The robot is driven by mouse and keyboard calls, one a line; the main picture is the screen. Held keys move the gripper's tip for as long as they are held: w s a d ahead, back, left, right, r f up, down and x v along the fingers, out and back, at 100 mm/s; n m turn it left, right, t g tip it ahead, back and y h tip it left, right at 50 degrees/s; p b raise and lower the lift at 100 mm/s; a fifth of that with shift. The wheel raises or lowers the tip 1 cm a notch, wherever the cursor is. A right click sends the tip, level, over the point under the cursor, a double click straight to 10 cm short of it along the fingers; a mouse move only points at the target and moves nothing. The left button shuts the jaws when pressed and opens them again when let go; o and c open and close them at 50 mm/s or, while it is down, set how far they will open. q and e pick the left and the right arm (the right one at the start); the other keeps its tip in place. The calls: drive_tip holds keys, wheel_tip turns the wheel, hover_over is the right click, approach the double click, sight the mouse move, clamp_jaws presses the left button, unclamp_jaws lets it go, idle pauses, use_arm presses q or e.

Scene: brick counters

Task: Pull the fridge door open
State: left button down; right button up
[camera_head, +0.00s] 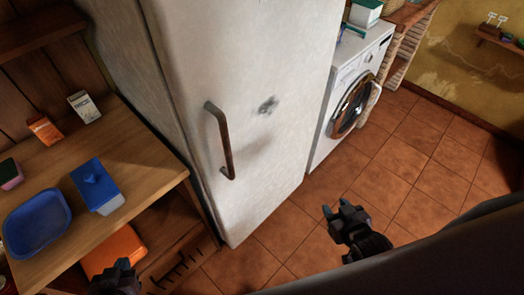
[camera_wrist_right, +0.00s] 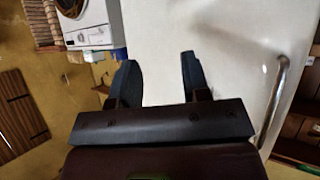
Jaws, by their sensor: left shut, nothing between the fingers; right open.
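The fridge (camera_head: 255,60) is tall and white, and its door is shut. Its door has a dark curved vertical handle (camera_head: 224,140) on the left side. My left gripper (camera_head: 123,265) is shut and empty at the lower left, in front of the wooden counter and away from the handle. My right gripper (camera_head: 342,208) is open and empty, to the right of the handle and apart from it. In the right wrist view my open right gripper (camera_wrist_right: 158,75) points towards the white fridge door (camera_wrist_right: 225,40), with the handle (camera_wrist_right: 275,100) to its right.
A wooden counter (camera_head: 140,150) on the left holds a blue tray (camera_head: 36,222), a blue box (camera_head: 95,187) and small cartons. An orange item (camera_head: 115,250) is on the shelf below. A white washing machine (camera_head: 345,85) stands right of the fridge. Tiled floor (camera_head: 400,185) is clear in front.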

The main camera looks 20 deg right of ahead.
drive_tip(key=w+a+r+n+t+y, duration=0.1)
drive_tip(key=w+a+r+n+y, duration=0.15)
drive_tip(key=w, duration=0.25)
drive_tip(key=n+y, duration=0.5)
drive_tip(key=y, duration=0.5)
approach(231, 154)
drive_tip(key=shift+a, duration=0.55)
drive_tip(key=x, duration=0.3)
drive_tip(key=p+x, duration=0.1)
drive_tip(key=x, duration=0.2)
drive_tip(key=p+x, duration=0.1)
drive_tip(key=x, duration=0.3)
drive_tip(key=shift+w+d, duration=0.25)
drive_tip(key=shift+w, duration=0.1)
clamp_jaws()
